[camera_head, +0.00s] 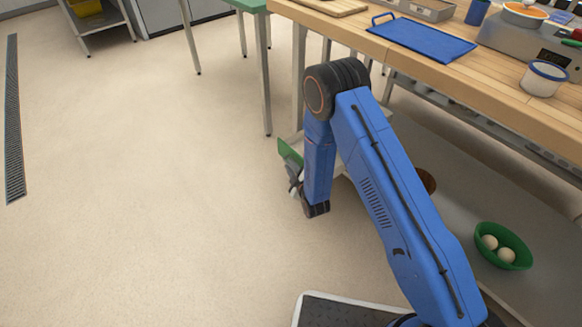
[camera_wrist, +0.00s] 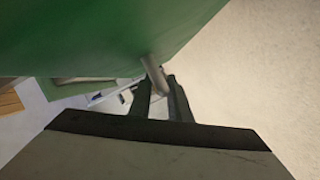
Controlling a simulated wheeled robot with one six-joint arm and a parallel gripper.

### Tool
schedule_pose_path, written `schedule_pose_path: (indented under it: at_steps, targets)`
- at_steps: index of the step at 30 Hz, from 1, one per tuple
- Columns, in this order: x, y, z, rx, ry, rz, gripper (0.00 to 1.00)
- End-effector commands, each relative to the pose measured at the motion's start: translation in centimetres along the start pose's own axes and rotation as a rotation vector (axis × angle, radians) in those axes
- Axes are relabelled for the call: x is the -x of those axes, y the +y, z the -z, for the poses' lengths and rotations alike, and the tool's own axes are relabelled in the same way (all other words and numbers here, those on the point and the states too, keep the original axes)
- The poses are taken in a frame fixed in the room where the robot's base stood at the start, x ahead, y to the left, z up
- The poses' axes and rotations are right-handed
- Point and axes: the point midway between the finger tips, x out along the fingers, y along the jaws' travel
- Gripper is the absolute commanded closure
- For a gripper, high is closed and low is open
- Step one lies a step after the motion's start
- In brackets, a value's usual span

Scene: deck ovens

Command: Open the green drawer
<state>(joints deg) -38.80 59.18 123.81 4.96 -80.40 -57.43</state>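The green drawer front (camera_head: 289,152) shows left of my blue forearm, below the wooden bench, and is partly hidden by my arm. In the wrist view the green panel (camera_wrist: 90,30) fills the upper left. A grey bar handle (camera_wrist: 153,70) stands out from it. My gripper (camera_wrist: 160,88) has its two dark fingers close together with the handle between them, and they look shut on it. In the head view my gripper (camera_head: 296,187) is small beside the drawer front. A pale surface shows behind the front; how far the drawer is out is unclear.
Below, a green bowl (camera_head: 503,246) with pale round items sits on the lower shelf. Open floor (camera_head: 140,180) lies to the left, with a drain grate (camera_head: 14,120).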

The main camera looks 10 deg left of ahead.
Motion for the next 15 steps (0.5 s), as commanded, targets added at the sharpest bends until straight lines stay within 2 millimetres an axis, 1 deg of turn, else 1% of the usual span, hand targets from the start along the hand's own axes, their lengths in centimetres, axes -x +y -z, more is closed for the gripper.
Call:
schedule_pose_path:
  at_steps: [5, 8, 11, 15]
  targets:
    - [0.2, 0.0, 0.0, 0.0, 0.001, 0.0, 0.83]
    - [1.0, 0.0, 0.1, 0.0, 0.001, -0.001, 0.83]
    - [2.5, 0.0, 0.1, 0.0, 0.001, 0.0, 0.83]
    - [5.3, 0.0, 0.0, 0.001, 0.0, 0.001, 0.83]
